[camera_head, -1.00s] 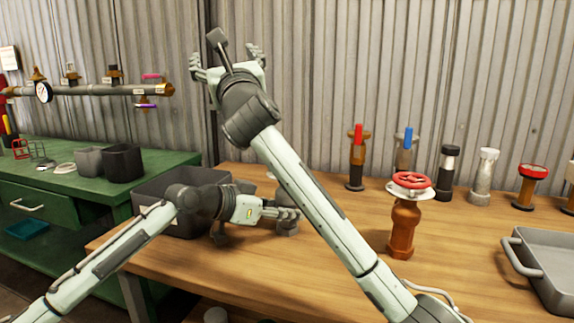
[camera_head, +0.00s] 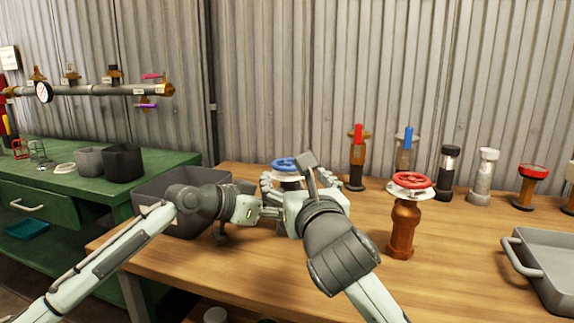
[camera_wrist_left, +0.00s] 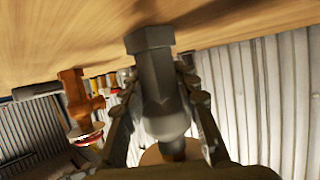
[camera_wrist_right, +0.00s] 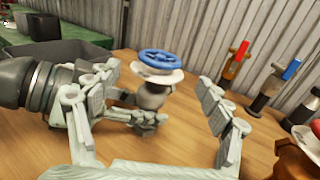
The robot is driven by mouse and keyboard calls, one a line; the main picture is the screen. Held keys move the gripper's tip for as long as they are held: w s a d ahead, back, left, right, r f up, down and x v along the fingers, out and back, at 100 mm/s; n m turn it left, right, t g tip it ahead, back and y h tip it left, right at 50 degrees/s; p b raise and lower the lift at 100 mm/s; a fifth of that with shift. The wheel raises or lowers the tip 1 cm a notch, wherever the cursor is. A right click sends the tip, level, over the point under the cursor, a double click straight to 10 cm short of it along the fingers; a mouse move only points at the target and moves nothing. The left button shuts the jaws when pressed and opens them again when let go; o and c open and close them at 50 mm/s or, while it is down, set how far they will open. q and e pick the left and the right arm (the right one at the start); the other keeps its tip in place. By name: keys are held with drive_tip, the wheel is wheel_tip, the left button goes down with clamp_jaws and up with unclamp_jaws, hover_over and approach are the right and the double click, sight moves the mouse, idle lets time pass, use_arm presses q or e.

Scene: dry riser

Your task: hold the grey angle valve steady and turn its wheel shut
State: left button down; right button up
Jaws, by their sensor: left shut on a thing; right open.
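The grey angle valve stands on the wooden table with a blue wheel (camera_head: 285,164) on top; a white disc sits below the wheel. The right wrist view shows the wheel (camera_wrist_right: 160,60) and part of the grey body (camera_wrist_right: 152,97). My left gripper (camera_wrist_right: 142,117) is shut on the valve body (camera_wrist_left: 160,90), low and from the left. My right gripper (camera_head: 298,183) is open and empty, its fingers spread on the near side of the valve. In the head view it hides most of the body and the left fingertips.
A brown valve with a red wheel (camera_head: 404,215) stands close on the right. Several other valves line the back by the corrugated wall. A grey bin (camera_head: 165,185) is behind my left arm, and a grey tray (camera_head: 545,260) is at the right edge. Table between brown valve and tray is clear.

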sight(286, 161)
drive_tip(key=w, duration=0.2)
drive_tip(key=w+a, duration=0.1)
drive_tip(key=w, duration=0.5)
drive_tip(key=shift+a, duration=0.3)
drive_tip(key=c, duration=1.2)
drive_tip(key=shift+a, duration=0.1)
